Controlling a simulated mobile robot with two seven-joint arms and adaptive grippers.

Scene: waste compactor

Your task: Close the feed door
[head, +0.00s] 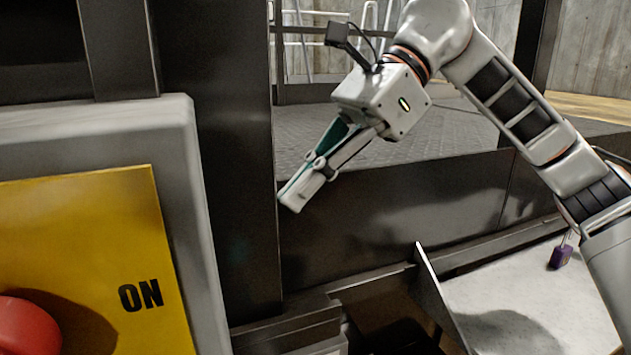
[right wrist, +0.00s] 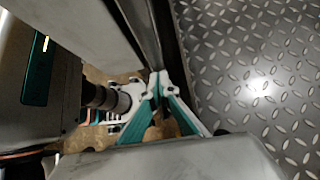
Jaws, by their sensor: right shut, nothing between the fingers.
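My right gripper (head: 292,205) is shut and empty, pointing down and left. Its fingertips are close to the edge of a tall dark upright panel (head: 240,150); I cannot tell if they touch. In the right wrist view the shut fingers (right wrist: 160,82) meet beside a dark metal edge (right wrist: 145,30). I cannot tell for sure which panel is the feed door. A thin light-edged flap (head: 440,290) stands tilted beside a dark opening (head: 395,325) at the bottom. My left gripper is out of view.
A yellow control plate (head: 90,220) marked ON, with a red button (head: 28,328), is at the left. A low dark wall (head: 400,205) runs behind the gripper, with diamond-plate floor (right wrist: 260,70) beyond. A purple padlock (head: 561,257) hangs at the right above pale floor.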

